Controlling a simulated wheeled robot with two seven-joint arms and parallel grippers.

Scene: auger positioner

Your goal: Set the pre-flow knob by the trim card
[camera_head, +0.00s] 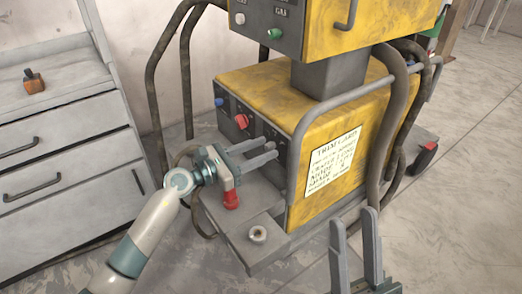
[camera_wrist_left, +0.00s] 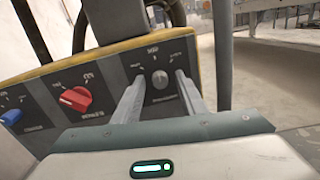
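The trim card (camera_head: 333,162) is a pale sheet of printed lines on the side of the yellow machine (camera_head: 360,120); most of its text is too small to read. In the left wrist view a small grey knob (camera_wrist_left: 160,79) sits on the dark front panel (camera_wrist_left: 118,72), its label unreadable. My left gripper (camera_head: 273,150) faces this panel. Its two fingers (camera_wrist_left: 157,92) are apart, one on each side of the grey knob in the picture; I cannot tell whether they touch it. My right gripper (camera_head: 354,220) is open and empty at the lower right, in front of the machine.
A red knob (camera_wrist_left: 76,99) and a blue knob (camera_wrist_left: 12,117) sit left of the grey one. A red object (camera_head: 231,200) and a metal ring (camera_head: 258,234) are on the machine's ledge (camera_head: 240,245). A grey drawer cabinet (camera_head: 60,140) stands left. Hoses flank the machine.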

